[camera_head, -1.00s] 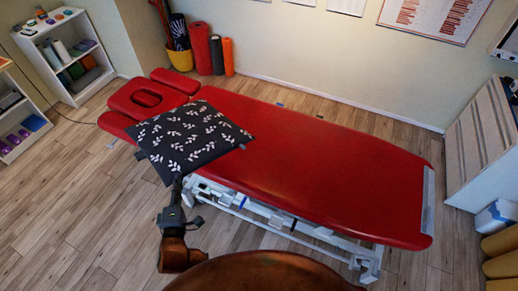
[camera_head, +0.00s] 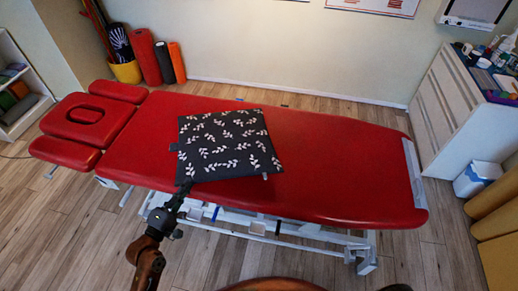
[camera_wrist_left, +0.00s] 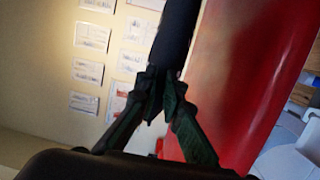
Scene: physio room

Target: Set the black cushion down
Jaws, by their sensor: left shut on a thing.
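The black cushion (camera_head: 228,145) with white leaf sprigs shows in the head view over the middle of the red treatment table (camera_head: 340,150). Whether it rests on the table or hangs just above it I cannot tell. My left gripper (camera_head: 183,190) is shut on the cushion's near left corner, at the table's front edge. In the left wrist view the fingers (camera_wrist_left: 160,95) close on the dark edge of the cushion (camera_wrist_left: 176,35), with the red table (camera_wrist_left: 245,70) beside it. My right gripper is not in view.
The table's headrest (camera_head: 85,120) is at the left. Red and orange rolls (camera_head: 143,55) and a yellow bucket (camera_head: 125,70) stand by the back wall. A white cabinet (camera_head: 455,110) and a white box (camera_head: 477,178) are at the right. Much of the red table top right of the cushion is bare.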

